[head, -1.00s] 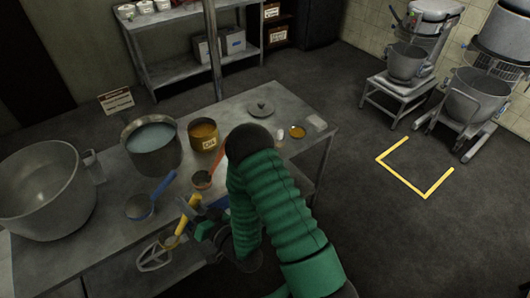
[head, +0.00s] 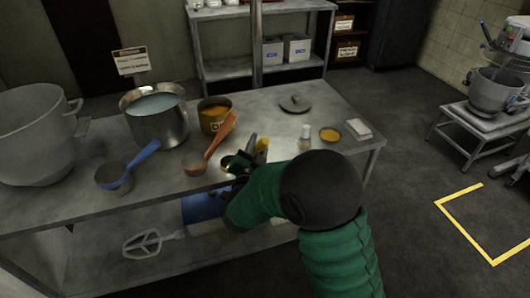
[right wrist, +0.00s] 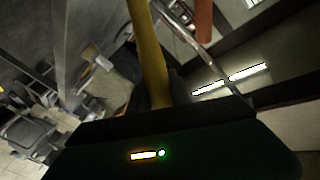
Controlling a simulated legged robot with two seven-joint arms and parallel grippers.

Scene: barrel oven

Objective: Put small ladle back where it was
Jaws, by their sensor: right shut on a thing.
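My right gripper (head: 245,163) is shut on the yellow-handled small ladle (head: 262,146), at the table's front edge. The yellow handle also shows in the right wrist view (right wrist: 150,60), rising from the gripper. The ladle's bowl is mostly hidden by the gripper, and I cannot tell whether it touches the table. An orange-handled ladle (head: 220,139) lies just left of the gripper, and a larger blue-handled ladle (head: 142,155) lies further left. My left gripper is not in view.
The table's right part has free room.

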